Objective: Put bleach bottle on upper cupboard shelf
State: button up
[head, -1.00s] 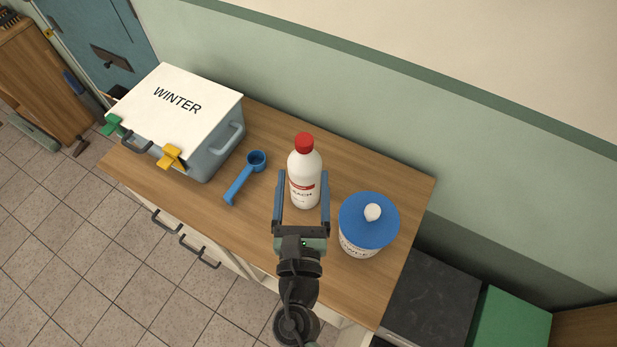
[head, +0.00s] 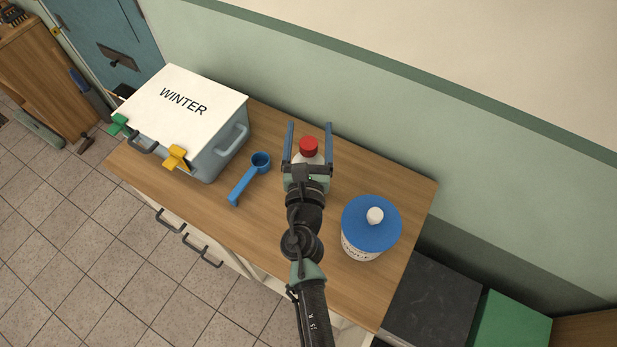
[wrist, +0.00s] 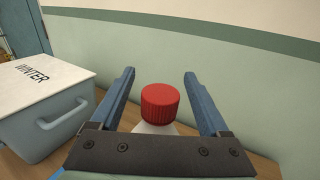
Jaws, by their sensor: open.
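The white bleach bottle (head: 309,158) with a red cap stands upright on the wooden counter (head: 275,266). My gripper (head: 309,126) is open, with one blue finger on each side of the bottle. In the wrist view the red cap (wrist: 160,103) sits between the spread fingers (wrist: 158,75), with a visible gap on both sides. The bottle's lower body is hidden behind my gripper and arm. No cupboard shelf can be made out.
A grey box with a white lid marked WINTER (head: 200,100) stands left on the counter. A blue scoop (head: 248,180) lies between it and the bottle. A blue-lidded tub (head: 371,223) stands to the right. The green wall (head: 350,110) rises behind.

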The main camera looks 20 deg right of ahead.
jog(key=shift+w+d, duration=0.15)
jog(key=shift+w, duration=0.05)
grip_shut()
dwell(0.3)
dwell(0.9)
jog(key=shift+r, duration=0.15)
